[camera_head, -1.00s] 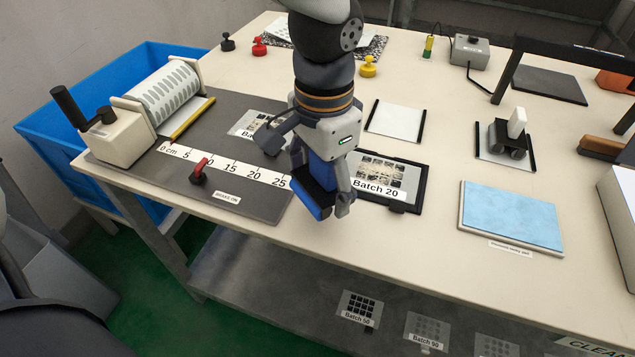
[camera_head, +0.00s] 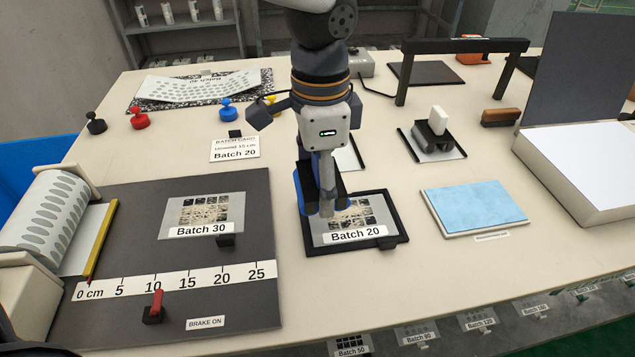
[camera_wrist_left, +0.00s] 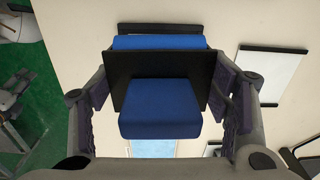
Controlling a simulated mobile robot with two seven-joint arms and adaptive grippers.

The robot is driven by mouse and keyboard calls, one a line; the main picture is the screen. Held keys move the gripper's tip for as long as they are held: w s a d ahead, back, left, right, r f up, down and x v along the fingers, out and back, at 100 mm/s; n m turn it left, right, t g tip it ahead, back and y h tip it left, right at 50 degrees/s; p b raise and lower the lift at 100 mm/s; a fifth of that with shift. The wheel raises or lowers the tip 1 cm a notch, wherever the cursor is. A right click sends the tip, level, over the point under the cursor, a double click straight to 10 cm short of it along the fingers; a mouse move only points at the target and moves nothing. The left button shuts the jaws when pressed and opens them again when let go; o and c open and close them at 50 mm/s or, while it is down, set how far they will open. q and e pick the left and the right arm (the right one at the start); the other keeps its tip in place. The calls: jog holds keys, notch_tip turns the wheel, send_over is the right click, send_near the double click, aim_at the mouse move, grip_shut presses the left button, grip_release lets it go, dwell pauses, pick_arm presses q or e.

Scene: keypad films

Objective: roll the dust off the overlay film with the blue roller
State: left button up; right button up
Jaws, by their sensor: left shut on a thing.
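My left gripper (camera_head: 320,192) is shut on the blue roller (camera_head: 305,188), which has a black frame. In the left wrist view the roller (camera_wrist_left: 160,110) sits between both fingers (camera_wrist_left: 160,88). The roller is at the left part of a film labelled Batch 20 (camera_head: 372,212), which lies in a black frame (camera_head: 398,222). The arm and roller hide part of this film. I cannot tell whether the roller touches it, nor make out dust. Another film, labelled Batch 30 (camera_head: 172,215), lies on the dark grey mat (camera_head: 120,205). My right gripper is not in view.
A light blue pad (camera_head: 473,207) lies right of the frame. A black holder with a white-handled tool (camera_head: 435,135) stands behind it. A large white box (camera_head: 585,175) is at right. The mat holds a ruler strip (camera_head: 190,280) and red lever (camera_head: 156,302).

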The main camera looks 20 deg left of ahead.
pick_arm(q)
jog(key=shift+w, duration=0.1)
jog(key=shift+f, duration=0.1)
jog(key=b, duration=0.1)
send_over(322, 222)
notch_tip(322, 222, down, 5)
jog(key=shift+r, duration=0.2)
jog(key=shift+f, duration=0.45)
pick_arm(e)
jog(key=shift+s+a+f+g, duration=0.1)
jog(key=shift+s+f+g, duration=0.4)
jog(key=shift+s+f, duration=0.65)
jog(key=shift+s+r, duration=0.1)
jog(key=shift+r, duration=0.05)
pick_arm(q)
jog(key=shift+f, duration=0.65)
